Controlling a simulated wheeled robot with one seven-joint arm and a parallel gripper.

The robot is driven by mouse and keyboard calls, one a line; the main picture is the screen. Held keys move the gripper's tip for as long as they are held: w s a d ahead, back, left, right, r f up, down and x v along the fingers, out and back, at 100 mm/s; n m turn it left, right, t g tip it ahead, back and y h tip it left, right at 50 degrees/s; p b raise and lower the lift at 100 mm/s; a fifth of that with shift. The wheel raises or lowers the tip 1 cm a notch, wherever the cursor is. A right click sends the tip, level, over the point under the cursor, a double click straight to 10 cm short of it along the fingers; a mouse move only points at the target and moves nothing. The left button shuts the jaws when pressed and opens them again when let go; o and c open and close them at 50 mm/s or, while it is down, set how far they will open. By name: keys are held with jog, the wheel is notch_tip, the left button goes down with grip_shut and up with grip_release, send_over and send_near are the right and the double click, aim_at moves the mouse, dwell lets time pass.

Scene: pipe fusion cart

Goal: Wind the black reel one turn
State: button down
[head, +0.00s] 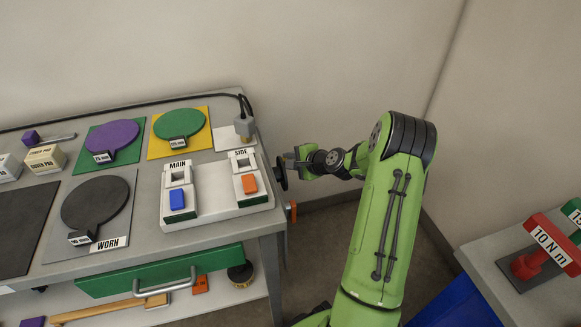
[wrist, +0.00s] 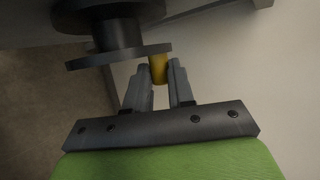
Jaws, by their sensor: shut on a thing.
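The black reel (head: 281,174) is mounted on the right side of the grey cart and shows edge-on in the head view. In the wrist view the reel's flange (wrist: 119,56) and hub fill the upper left. A yellow-brown crank knob (wrist: 158,68) stands out from the flange near its right edge. My gripper (wrist: 163,78) is shut on this knob, one finger on each side. In the head view my gripper (head: 291,160) reaches the reel from the right, and the knob is hidden there.
An orange handle (head: 291,211) sticks out of the cart side just below the reel. The white MAIN and SIDE switch box (head: 215,206) lies on the cart top beside it. A black cable runs along the back edge. A second table (head: 505,300) with red tools stands at lower right.

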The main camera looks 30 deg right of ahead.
jog(key=shift+s+a+f+n+t+b, duration=0.1)
jog(key=shift+s+n+t+b, duration=0.2)
jog(key=shift+t, duration=0.75)
jog(key=shift+s+a+f+n+t+b, duration=0.1)
jog(key=shift+s+n+t, duration=0.3)
jog(key=shift+t, duration=0.6)
jog(key=shift+s+a+n+t+b, duration=0.15)
jog(key=shift+s+t, duration=0.25)
jog(key=shift+t, duration=0.65)
jog(key=c, duration=1)
grip_release()
jog(key=shift+o, duration=0.2)
jog(key=s+d, duration=0.1)
jog(key=s, duration=1.4)
jog(key=shift+s+d+r, duration=0.3)
jog(key=shift+s+d, duration=0.05)
